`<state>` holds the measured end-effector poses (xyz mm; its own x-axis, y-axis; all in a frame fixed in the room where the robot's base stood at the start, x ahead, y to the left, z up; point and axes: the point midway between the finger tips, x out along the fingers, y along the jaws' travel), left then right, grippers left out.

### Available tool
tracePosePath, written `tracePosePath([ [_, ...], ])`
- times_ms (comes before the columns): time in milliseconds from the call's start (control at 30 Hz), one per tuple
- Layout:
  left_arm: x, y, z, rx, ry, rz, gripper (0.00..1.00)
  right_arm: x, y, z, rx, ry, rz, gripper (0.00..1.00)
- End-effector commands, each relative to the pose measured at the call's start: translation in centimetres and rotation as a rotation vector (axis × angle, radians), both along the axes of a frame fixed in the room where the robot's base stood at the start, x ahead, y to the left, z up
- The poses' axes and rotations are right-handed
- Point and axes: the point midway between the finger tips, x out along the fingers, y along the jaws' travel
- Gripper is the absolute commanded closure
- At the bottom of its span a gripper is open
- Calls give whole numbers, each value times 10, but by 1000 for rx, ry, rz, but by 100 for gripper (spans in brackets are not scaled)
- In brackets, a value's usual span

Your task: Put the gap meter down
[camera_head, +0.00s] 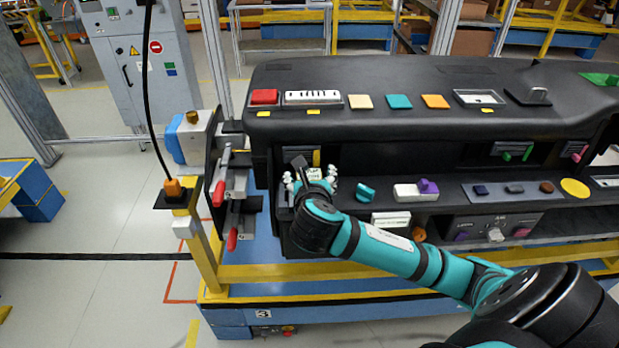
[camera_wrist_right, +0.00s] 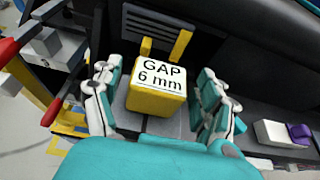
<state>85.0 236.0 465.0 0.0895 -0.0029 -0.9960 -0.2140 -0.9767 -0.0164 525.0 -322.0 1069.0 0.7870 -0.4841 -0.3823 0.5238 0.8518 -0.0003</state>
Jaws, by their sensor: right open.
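The gap meter (camera_wrist_right: 160,97) is a yellow block with a white top label reading "GAP 6 mm". In the right wrist view it sits on a grey patch of the dashboard's lower ledge, with two yellow prongs at its far side by a slatted vent. My right gripper (camera_wrist_right: 157,82) is open, its teal and white fingers on both sides of the block, with gaps visible. In the head view the right gripper (camera_head: 311,183) is at the left end of the ledge, and the meter's white top (camera_head: 314,173) shows between the fingers. My left gripper is not in view.
The black dashboard (camera_head: 400,85) stands on a blue and yellow stand (camera_head: 330,272). Right of my gripper are a teal piece (camera_head: 366,192) and a white block with a purple piece (camera_head: 416,191). Red-handled clamps (camera_head: 232,239) stick out at the left. A yellow post (camera_head: 205,250) stands there.

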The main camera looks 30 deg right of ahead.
Motion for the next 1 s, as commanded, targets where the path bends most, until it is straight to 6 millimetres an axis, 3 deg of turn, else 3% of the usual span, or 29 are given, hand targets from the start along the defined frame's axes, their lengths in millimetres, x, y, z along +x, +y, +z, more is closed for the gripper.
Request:
tracePosePath([
  [433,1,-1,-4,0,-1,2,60,-70,44,34,4,-2,6,24],
  [500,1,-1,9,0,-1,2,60,-78,49,41,2,3,5,24],
  [733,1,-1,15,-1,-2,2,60,-91,56,44,2,1,3,24],
  [1000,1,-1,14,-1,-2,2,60,-85,59,34,42,-6,-3,24],
])
